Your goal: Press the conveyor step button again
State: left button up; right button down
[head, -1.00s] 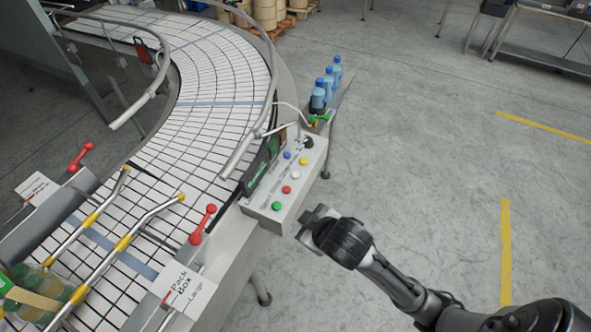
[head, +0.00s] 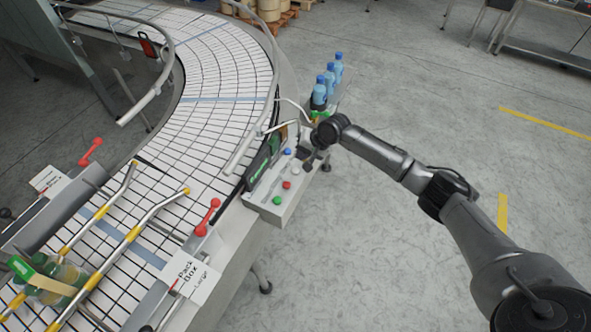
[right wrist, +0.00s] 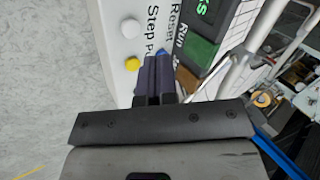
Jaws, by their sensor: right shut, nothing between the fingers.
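The grey control box (head: 262,200) beside the conveyor carries green (head: 277,201), red (head: 287,185), white (head: 296,170) and blue (head: 287,152) buttons. My right gripper (head: 310,163) is shut and empty over the box's far end, hiding the yellow button in the head view. In the right wrist view, the shut fingers (right wrist: 157,62) point at the box face, with the blue button (right wrist: 161,53) partly behind their tips. The white (right wrist: 130,28) and yellow (right wrist: 132,64) buttons show to their left, beside printed "Step" and "Reset" labels. Contact with a button cannot be told. My left gripper is out of view.
The curved conveyor (head: 215,85) has metal guide rails. A dark display (head: 262,163) stands behind the buttons. Several blue bottles (head: 329,78) stand beyond the box. Green bottles (head: 65,275) sit on the belt at lower left.

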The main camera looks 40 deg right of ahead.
jog(key=shift+w+a+r+m+t+y, duration=0.1)
jog(key=shift+w+r+m+t+y, duration=0.2)
jog(key=shift+m, duration=1.45)
jog(key=shift+w+a+r+m+t+y, duration=0.2)
jog(key=shift+w+m+t+y, duration=0.2)
jog(key=shift+m, duration=1.4)
jog(key=shift+w+a+r+m+t+y, duration=0.1)
jog(key=shift+w+r+m+t+y, duration=0.2)
jog(key=shift+m, duration=1.45)
jog(key=shift+w, duration=0.1)
jog(key=shift+f, duration=0.1)
jog(key=b, duration=0.9)
send_over(296, 171)
notch_tip(296, 171, down, 7)
jog(key=shift+r, duration=0.15)
jog(key=shift+a+f, duration=0.1)
jog(key=shift+f, duration=0.85)
